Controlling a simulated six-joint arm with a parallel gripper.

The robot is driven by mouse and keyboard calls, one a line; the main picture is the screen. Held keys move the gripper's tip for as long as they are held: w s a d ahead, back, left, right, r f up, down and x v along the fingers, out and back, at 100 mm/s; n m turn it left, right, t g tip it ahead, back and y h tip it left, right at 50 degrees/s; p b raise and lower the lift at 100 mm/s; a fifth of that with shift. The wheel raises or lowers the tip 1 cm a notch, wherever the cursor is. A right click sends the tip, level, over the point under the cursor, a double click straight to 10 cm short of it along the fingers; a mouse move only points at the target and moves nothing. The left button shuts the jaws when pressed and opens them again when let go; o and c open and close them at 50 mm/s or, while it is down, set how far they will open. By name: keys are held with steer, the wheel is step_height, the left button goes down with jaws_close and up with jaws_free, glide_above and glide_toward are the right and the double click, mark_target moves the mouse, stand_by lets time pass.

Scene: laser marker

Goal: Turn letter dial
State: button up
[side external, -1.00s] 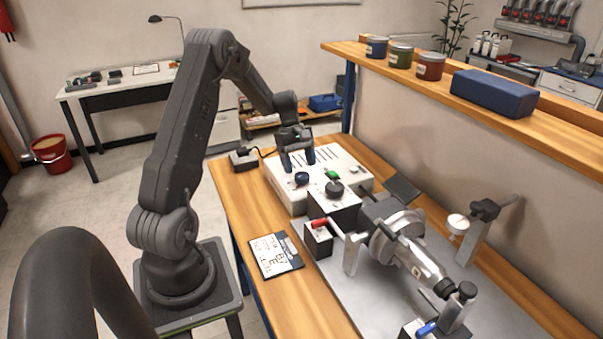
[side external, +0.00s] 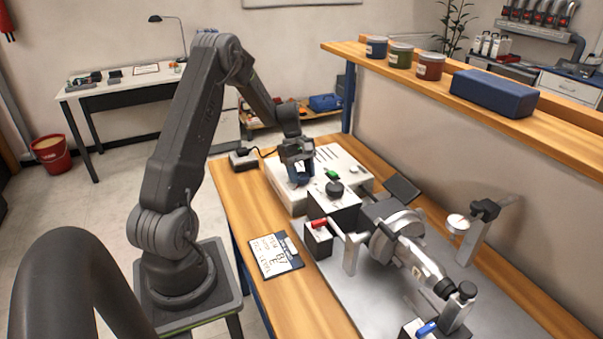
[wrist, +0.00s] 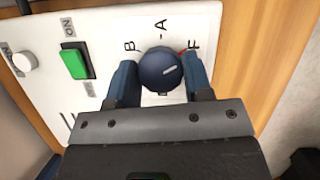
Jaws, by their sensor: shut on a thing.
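The letter dial (wrist: 160,72) is a round dark blue knob with a white pointer mark, on a white control panel (wrist: 100,20). The letters B, A and F show around it in the wrist view. The pointer mark slants toward the side of the F. My gripper (wrist: 160,82) has one finger on each side of the dial and is shut on it. In the side external view my gripper (side external: 300,172) is down at the white control box (side external: 340,158) and mostly hides the dial.
A green ON switch (wrist: 75,62) and a white knob (wrist: 23,62) sit left of the dial. A black knob (side external: 335,189) and a red-handled block (side external: 319,232) stand in front of the box.

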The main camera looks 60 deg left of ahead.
steer(key=shift+c, duration=0.7)
steer(key=shift+m, duration=0.3)
steer(key=m+g, duration=0.2)
steer(key=m, duration=0.3)
steer(key=shift+w, duration=0.1)
steer(key=m+g, duration=0.1)
steer(key=m, duration=0.2)
steer(key=m+g+y, duration=0.1)
steer(key=m, duration=0.2)
steer(key=shift+y, duration=0.3)
steer(key=shift+m, duration=0.3)
steer(key=o, duration=0.9)
